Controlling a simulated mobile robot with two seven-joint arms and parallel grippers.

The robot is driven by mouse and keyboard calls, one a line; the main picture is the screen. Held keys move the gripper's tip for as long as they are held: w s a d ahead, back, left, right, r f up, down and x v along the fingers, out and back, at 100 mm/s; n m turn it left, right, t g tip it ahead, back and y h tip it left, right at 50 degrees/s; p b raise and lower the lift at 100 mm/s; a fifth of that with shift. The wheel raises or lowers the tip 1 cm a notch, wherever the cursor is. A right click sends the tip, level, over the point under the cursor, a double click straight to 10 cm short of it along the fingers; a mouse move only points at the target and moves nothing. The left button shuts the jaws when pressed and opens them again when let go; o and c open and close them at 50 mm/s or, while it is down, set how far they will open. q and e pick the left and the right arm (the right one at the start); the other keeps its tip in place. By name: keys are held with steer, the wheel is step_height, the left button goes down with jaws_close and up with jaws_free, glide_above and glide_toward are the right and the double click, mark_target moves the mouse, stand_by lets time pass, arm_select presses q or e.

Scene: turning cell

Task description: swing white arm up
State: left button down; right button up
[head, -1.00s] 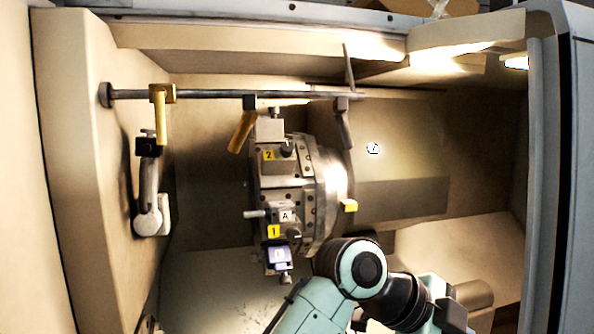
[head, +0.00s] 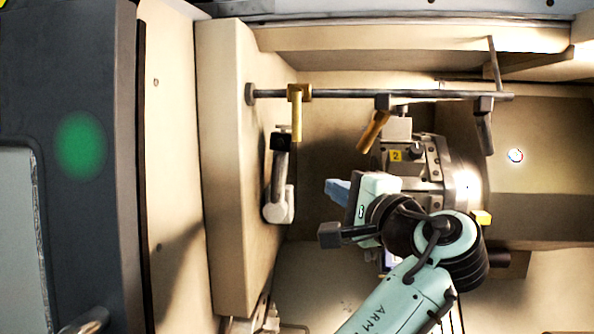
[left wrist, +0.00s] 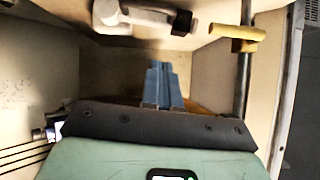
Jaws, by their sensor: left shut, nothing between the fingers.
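The white arm (head: 280,185) is mounted on the beige left wall of the machine. In the head view its thick white base is low and its black end block is at the top. In the left wrist view the white arm (left wrist: 145,17) lies across the top, black end to the right. My left gripper (head: 334,190) is right of the white arm, apart from it, its blue fingers pointing left. In the left wrist view the left gripper (left wrist: 161,72) is shut and empty, below the white arm. My right gripper is not in view.
A dark horizontal bar (head: 345,94) with yellow nozzles (head: 296,118) runs above. The tool turret (head: 430,160) stands behind my left arm, partly hidden. A grey door panel (head: 80,220) is at far left. Some open space lies between gripper and left wall.

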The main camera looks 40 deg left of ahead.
arm_select(q)
steer(key=p, duration=0.2)
glide_toward(278, 165)
steer(key=w+a, duration=0.2)
steer(key=w, duration=0.4)
steer(key=a, duration=0.1)
steer(key=s+a, duration=0.1)
steer(key=a, duration=0.1)
steer(key=shift+s+a+f, duration=0.1)
steer(key=shift+s+a, duration=0.05)
steer(key=shift+s, duration=0.15)
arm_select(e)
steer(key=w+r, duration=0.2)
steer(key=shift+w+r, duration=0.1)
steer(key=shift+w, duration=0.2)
arm_select(q)
steer(key=shift+w, duration=0.1)
steer(key=shift+s+a+r, duration=0.35)
steer(key=shift+s+a, duration=0.15)
steer(key=shift+a, duration=0.25)
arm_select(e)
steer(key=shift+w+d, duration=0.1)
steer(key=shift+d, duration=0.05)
